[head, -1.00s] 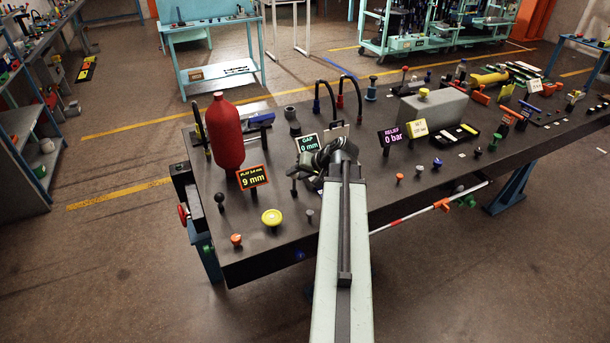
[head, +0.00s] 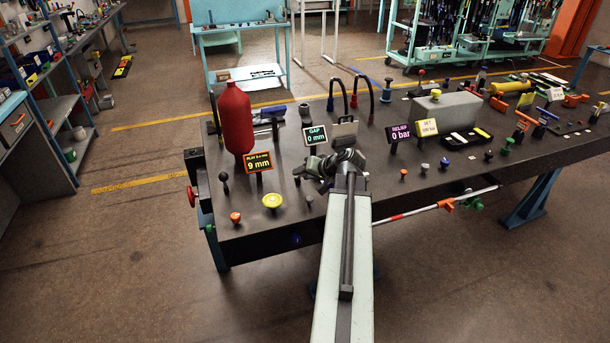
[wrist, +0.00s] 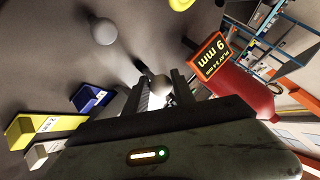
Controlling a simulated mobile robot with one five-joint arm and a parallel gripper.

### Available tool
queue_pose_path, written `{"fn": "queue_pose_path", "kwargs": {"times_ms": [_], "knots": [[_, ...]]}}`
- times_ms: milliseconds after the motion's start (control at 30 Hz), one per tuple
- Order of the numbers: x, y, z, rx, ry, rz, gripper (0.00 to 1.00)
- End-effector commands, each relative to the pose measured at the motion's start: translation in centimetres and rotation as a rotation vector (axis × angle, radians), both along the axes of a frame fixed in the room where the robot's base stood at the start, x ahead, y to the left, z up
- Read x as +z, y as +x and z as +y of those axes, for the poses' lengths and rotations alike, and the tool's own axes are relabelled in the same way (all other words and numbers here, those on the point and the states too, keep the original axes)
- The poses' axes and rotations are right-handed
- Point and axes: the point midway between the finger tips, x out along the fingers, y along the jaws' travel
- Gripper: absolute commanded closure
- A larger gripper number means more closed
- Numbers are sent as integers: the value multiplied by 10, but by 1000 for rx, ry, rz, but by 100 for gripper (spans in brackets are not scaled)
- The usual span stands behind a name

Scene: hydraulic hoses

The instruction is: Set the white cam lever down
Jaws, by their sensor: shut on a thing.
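My gripper (wrist: 159,84) is shut on a pale, round-ended piece, the white cam lever (wrist: 161,87), in the wrist view. Only its end and a whitish part between the fingers show; the rest is hidden by the gripper body. In the head view my gripper (head: 326,168) is over the front part of the dark bench (head: 259,212), just right of and below the GAP 0 mm sign (head: 315,135). The lever cannot be made out there. I cannot tell whether it touches the bench top.
A red bottle (head: 236,118) and the 9 mm sign (head: 258,162) stand left of my gripper. Yellow (wrist: 42,132) and blue (wrist: 90,97) blocks show in the wrist view. Hoses (head: 354,90) arch behind.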

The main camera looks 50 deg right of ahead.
Motion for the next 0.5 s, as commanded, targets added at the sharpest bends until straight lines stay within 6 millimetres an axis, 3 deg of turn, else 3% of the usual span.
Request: {"fn": "queue_pose_path", "kwargs": {"times_ms": [500], "knots": [[-5, -7, -4, -8, 1, 8, 100]]}}
